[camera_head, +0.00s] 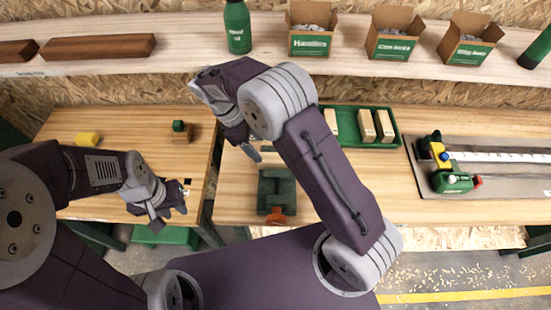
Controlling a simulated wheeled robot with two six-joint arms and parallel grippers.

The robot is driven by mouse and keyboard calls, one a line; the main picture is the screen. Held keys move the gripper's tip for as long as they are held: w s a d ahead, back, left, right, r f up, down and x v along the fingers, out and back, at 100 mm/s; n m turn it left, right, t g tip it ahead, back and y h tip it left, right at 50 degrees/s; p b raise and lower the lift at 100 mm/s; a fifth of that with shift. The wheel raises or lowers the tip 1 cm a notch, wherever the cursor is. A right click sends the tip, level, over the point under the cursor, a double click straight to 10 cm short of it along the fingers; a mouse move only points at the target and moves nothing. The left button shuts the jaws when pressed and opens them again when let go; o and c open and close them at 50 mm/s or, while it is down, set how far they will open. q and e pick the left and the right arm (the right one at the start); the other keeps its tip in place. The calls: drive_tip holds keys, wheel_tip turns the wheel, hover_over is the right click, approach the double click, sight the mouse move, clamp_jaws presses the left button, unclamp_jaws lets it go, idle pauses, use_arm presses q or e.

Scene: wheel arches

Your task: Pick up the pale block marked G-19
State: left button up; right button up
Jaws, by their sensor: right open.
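A green tray (399,133) on the right bench holds three pale blocks: a left one (331,122) partly behind my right arm, a middle one (366,126) and a right one (384,126). Their marks are too small to read, so I cannot tell which is G-19. My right gripper (252,150) is open, left of the tray and apart from the blocks. My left gripper (168,216) is over the front edge of the left bench, far from the tray; its jaw opening is unclear.
A green vice-like tool (277,190) stands in front of my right gripper. A green-and-yellow machine (450,180) is on the right. A shelf (200,60) with boxes runs above.

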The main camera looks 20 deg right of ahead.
sight(267, 157)
drive_tip(key=shift+s+d+f, duration=0.2)
drive_tip(key=x, duration=0.2)
drive_tip(key=p+x, duration=0.1)
drive_tip(key=x, duration=0.1)
drive_tip(key=shift+s+d+r, duration=0.1)
drive_tip(key=shift+s+d, duration=0.1)
drive_tip(key=shift+s, duration=0.15)
drive_tip(key=shift+w+f, duration=0.25)
drive_tip(key=shift+f, duration=0.15)
drive_tip(key=shift+s+r, duration=0.1)
drive_tip(key=shift+s, duration=0.05)
clamp_jaws()
use_arm(q)
drive_tip(key=shift+s+d+r, duration=0.2)
drive_tip(key=shift+s+r, duration=0.1)
drive_tip(key=shift+r, duration=0.25)
